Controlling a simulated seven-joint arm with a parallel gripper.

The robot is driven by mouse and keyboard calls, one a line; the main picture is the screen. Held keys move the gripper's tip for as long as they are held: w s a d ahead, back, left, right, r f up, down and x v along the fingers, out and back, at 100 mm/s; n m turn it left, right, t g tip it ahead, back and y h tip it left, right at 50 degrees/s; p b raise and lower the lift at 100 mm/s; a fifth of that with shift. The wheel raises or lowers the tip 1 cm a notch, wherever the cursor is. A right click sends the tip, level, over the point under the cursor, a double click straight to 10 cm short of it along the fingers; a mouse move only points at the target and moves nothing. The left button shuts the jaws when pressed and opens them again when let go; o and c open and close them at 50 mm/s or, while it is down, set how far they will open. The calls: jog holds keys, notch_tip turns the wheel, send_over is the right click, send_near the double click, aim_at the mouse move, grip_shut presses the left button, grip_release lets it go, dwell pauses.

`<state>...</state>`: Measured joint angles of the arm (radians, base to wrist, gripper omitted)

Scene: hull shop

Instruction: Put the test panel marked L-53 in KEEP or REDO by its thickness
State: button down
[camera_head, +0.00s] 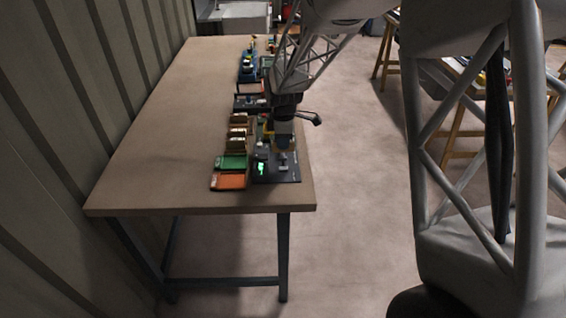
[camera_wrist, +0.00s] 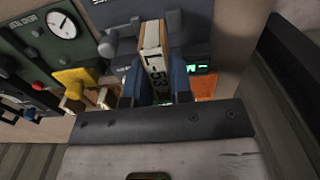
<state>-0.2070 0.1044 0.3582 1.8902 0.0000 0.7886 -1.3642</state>
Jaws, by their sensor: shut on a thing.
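The test panel (camera_wrist: 153,58) is a thin pale slab with a brown layer, and its edge marking L-53 reads in the wrist view. My gripper (camera_wrist: 155,88) is shut on it, with a blue finger on each side. In the head view my gripper (camera_head: 283,146) is over a dark device (camera_head: 287,174) with a lit green display, at the table's near end. That display (camera_wrist: 197,68) is partly hidden behind the panel in the wrist view; I cannot read its figures. A green tray (camera_head: 233,161) and an orange tray (camera_head: 229,182) lie left of the device, their labels unreadable.
A green unit with a white dial (camera_wrist: 60,24) and a yellow part (camera_wrist: 76,82) stand left in the wrist view. Small brown-and-white pieces (camera_head: 238,132) stand behind the green tray. Other equipment lines the table's right edge. The table's left side (camera_head: 160,130) is clear.

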jog(key=w+a, duration=0.2)
jog(key=a, duration=1.4)
jog(key=shift+w+a+r, duration=0.15)
jog(key=shift+w+a, duration=0.15)
jog(key=shift+a, duration=0.1)
jog(key=shift+f, duration=3.25)
jog(key=shift+f, duration=0.5)
jog(key=c, duration=0.9)
grip_release()
jog(key=shift+c, duration=0.2)
notch_tip(320, 180, up, 8)
